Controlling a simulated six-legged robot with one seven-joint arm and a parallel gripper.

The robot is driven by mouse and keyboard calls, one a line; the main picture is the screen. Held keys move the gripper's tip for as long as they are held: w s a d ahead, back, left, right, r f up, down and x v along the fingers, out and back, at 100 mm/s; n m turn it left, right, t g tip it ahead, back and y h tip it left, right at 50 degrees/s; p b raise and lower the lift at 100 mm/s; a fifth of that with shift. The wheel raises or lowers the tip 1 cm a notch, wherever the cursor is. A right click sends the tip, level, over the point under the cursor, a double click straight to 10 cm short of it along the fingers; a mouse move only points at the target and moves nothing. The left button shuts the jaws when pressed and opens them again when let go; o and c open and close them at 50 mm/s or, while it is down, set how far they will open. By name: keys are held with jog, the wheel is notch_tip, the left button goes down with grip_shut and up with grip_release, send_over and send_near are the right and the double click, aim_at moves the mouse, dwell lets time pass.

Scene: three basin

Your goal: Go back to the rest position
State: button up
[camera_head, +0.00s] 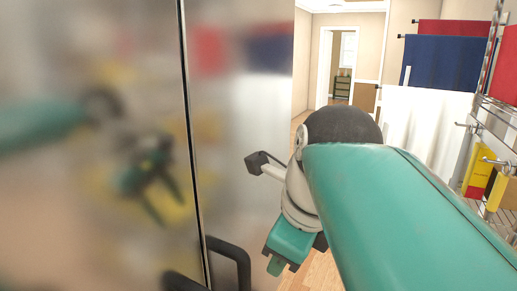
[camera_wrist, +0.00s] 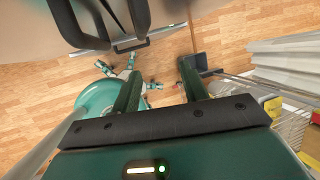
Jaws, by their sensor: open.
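My gripper (camera_wrist: 160,78) shows in the wrist view with its two dark fingers spread apart. In the head view, my teal arm runs from the lower right to the middle, with the wrist bent downward; the fingertips cannot be made out there. A steel double door (camera_head: 240,130) stands close on the left, with a dark handle (camera_head: 240,262) at its lower edge. Dark handles also show at the top of the wrist view (camera_wrist: 140,18), beyond the fingers and apart from them.
A wire rack (camera_head: 480,135) with yellow and red packages (camera_head: 478,178) stands on the right. Blue (camera_head: 440,62) and white cloths (camera_head: 420,125) hang behind my arm. A doorway (camera_head: 340,65) is at the back. Bare wood floor (camera_wrist: 40,90) shows below.

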jog(key=s+d+f+n+h, duration=0.1)
jog(key=d+f+n, duration=0.4)
jog(key=f+n, duration=0.3)
jog(key=s+d+f+n+t, duration=0.1)
jog(key=d+f+n, duration=0.5)
jog(key=n, duration=0.9)
jog(key=shift+s+d+f+h, duration=0.3)
jog(key=shift+s+f+h, duration=0.1)
jog(key=shift+s+f, duration=0.45)
jog(key=shift+w+f, duration=0.1)
